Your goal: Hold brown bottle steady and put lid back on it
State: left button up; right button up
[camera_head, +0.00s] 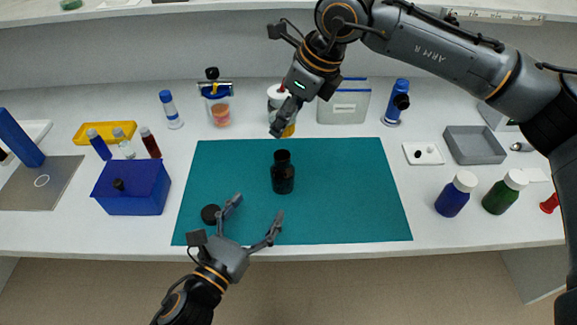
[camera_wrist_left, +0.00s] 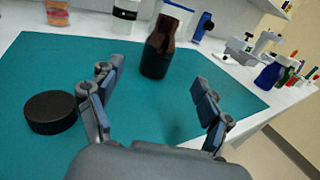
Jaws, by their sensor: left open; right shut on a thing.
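The teal mat (camera_head: 350,200) is clear on its right side. A blue box (camera_head: 130,192) stands left of it. A blue bottle (camera_head: 453,198) and a green bottle (camera_head: 500,197) with white caps stand to the right. Several containers line the back.

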aim_at(276, 179)
pick_arm(q)
jog(key=shift+s+a+r, duration=0.15)
jog(key=shift+s+a, duration=0.05)
jog(key=shift+s, duration=0.15)
pick_arm(e)
jog(key=shift+s+a+r, duration=0.2)
jog(key=shift+s+a, duration=0.05)
jog(key=shift+s, duration=0.2)
pick_arm(q)
jog(key=x, duration=1.2)
jog(key=shift+w+d, duration=0.1)
pick_arm(e)
jog(key=shift+w+d, duration=0.1)
jog(key=shift+w, duration=0.05)
pick_arm(q)
grip_shut()
pick_arm(e)
jog(key=shift+f, duration=2.55)
